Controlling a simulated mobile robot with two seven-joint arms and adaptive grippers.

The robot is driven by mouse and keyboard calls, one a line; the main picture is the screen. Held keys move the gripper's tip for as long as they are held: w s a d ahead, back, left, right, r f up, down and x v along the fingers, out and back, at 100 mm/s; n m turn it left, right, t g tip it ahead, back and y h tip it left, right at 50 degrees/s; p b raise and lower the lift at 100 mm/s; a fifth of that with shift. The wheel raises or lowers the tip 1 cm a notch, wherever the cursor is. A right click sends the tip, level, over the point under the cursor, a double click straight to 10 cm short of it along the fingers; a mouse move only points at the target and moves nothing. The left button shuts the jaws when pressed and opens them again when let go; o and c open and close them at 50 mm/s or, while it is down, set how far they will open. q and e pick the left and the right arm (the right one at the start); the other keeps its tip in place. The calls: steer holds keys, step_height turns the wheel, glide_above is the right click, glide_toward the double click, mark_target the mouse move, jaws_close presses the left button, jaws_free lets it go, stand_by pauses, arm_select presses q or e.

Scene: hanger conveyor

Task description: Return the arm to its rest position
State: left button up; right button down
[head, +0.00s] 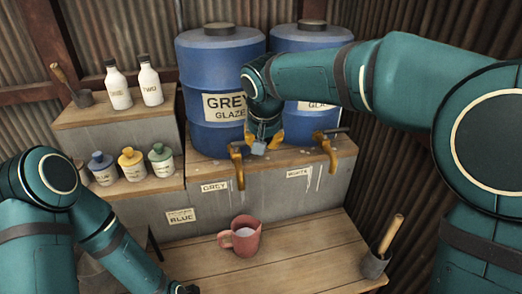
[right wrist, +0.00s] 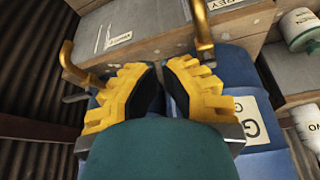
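My right arm reaches in from the right across the front of the blue barrels. Its yellow-fingered gripper (right wrist: 162,88) is near the taps, with a narrow gap between its dark pads and nothing held in it. In the head view this gripper (head: 265,143) is partly hidden by the wrist, just right of the brass tap (head: 238,168) above the GREY label.
Two glaze barrels (head: 218,60) stand on the shelf behind the right wrist. A second brass tap (head: 332,158) is close on the right. A red mug (head: 247,245) with pale liquid stands on the slatted table (head: 320,245). Several small bottles (head: 131,168) stand at left.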

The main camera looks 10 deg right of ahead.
steer(key=s+f+n+g+y, duration=0.1)
steer(key=s+f, duration=0.1)
steer(key=f, duration=0.8)
steer(key=s+f+g+y, duration=0.1)
steer(key=s+f, duration=0.1)
steer(key=f, duration=0.9)
steer(key=s+d+f+m+y, duration=0.1)
steer(key=s+f, duration=0.8)
steer(key=s+d+f+m+y, duration=0.1)
steer(key=s+d+f, duration=0.1)
steer(key=s+f, duration=0.7)
steer(key=shift+s+d+f+g, duration=0.15)
steer(key=shift+d+g, duration=0.1)
steer(key=shift+g, duration=0.05)
